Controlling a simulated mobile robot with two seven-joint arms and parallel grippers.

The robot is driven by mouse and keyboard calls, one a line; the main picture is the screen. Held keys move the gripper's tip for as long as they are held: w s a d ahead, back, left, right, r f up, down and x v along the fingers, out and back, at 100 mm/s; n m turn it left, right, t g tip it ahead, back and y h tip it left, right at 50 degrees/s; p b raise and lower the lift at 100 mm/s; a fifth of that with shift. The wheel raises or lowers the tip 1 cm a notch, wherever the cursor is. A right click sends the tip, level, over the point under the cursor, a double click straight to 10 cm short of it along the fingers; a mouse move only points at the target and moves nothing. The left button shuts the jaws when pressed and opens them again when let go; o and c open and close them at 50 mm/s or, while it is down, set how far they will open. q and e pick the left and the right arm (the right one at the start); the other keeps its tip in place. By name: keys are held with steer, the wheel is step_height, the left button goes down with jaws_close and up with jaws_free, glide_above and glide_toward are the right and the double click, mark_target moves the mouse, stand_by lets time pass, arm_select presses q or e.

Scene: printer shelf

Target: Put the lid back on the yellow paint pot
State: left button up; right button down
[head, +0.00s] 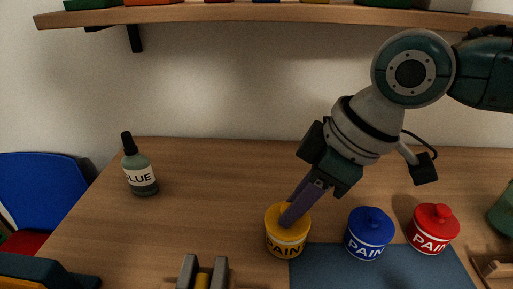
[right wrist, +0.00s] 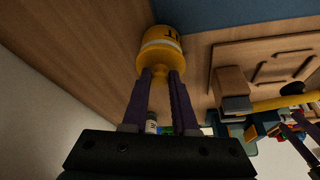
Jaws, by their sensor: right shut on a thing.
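The yellow paint pot (head: 287,246) stands upright at the left corner of the blue mat; it also shows in the right wrist view (right wrist: 163,34). My right gripper (head: 288,220) is over the pot, with its purple fingers shut on the knob of the yellow lid (head: 271,216). In the right wrist view the fingers (right wrist: 159,78) pinch this knob, and the lid (right wrist: 157,58) is at the pot's mouth, in line with it. Whether it is fully seated I cannot tell. My left gripper is not clearly seen in the head view; dark fingers at the right wrist view's right edge may be it.
A blue paint pot (head: 369,234) and a red one (head: 433,229) stand to the right, lids on. A glue bottle (head: 140,174) stands at back left. A grey two-pronged object (head: 188,272) is at the front. A shelf (head: 250,14) runs above. The table's left-middle is clear.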

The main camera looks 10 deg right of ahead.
arm_select(q)
steer(key=shift+a+r+p, duration=0.1)
steer(key=shift+r+p, duration=0.2)
steer(key=shift+r+p, duration=0.3)
stand_by(0.7)
steer(key=shift+r, duration=0.15)
arm_select(e)
steer(key=shift+f, duration=0.15)
stand_by(0.7)
arm_select(q)
steer(key=shift+r+p, duration=0.25)
steer(key=shift+p, duration=0.15)
stand_by(0.5)
arm_select(e)
steer(key=shift+c, duration=0.6)
jaws_free()
